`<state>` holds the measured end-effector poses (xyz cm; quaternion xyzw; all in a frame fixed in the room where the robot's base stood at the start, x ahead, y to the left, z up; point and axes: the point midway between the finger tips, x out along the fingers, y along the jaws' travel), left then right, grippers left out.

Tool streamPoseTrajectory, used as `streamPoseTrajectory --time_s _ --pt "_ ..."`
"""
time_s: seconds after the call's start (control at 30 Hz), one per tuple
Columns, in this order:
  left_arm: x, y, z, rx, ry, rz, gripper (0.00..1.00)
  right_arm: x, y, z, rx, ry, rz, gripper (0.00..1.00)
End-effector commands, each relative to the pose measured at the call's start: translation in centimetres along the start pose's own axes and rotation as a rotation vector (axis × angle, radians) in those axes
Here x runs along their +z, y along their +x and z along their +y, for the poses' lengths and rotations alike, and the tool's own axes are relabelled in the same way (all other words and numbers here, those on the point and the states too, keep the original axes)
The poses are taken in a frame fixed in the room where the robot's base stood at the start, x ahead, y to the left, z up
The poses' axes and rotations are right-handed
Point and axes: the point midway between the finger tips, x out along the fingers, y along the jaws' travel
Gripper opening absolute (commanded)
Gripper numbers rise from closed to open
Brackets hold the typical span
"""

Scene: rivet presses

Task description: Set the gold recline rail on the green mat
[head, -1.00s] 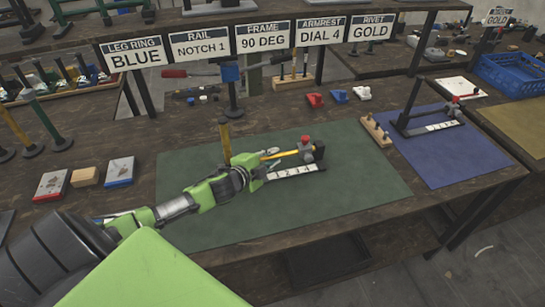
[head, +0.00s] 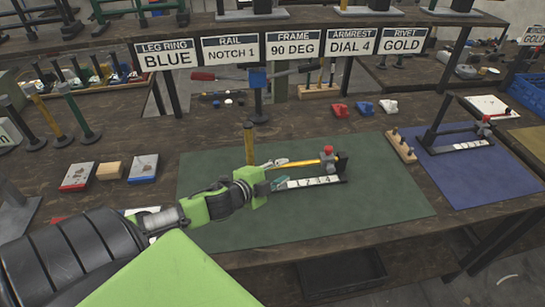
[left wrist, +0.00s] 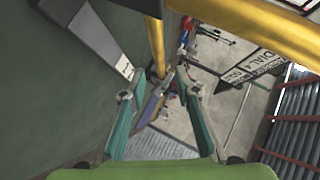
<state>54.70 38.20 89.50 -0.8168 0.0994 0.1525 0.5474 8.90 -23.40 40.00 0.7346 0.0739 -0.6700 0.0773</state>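The gold recline rail (head: 305,162) lies level above the green mat (head: 380,212). Its right end meets a dark upright bracket (head: 342,165) with a red knob (head: 327,149). A gold post (head: 249,140) stands upright at its left. A white numbered strip (head: 312,182) lies below the rail. My left gripper (head: 277,173) is over the mat, near the rail's left end, pointing right. In the left wrist view its teal fingers (left wrist: 158,88) are apart, with gold bars above and beyond them; I see no clear grip. My right gripper is out of view.
A blue mat (head: 465,165) with a similar fixture lies to the right, a wooden peg block (head: 402,148) between. Red and blue-edged boxes (head: 143,167) lie left of the green mat. Signs, including the leg ring sign (head: 163,56), hang behind. The mat's front part is clear.

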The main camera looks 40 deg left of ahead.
Motion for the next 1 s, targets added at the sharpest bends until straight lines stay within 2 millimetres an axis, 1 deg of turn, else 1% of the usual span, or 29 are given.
streamPoseTrajectory --time_s 0.03,0.2,0.4,0.53,1.0 --pt "0.0 -0.8 0.2 0.003 0.001 0.000 0.29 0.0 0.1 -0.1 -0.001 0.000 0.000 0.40" --pt "0.0 -2.9 0.1 0.002 -0.001 0.000 0.29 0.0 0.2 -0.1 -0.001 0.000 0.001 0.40" --pt "0.0 -4.2 0.0 0.000 0.000 0.000 0.29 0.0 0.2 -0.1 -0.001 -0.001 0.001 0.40" --pt "-0.1 -4.4 -0.1 -0.001 0.000 0.001 0.29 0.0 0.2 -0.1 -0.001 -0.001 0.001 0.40" --pt "0.0 -4.4 -0.1 -0.001 0.001 0.001 0.29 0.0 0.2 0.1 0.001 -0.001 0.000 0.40"
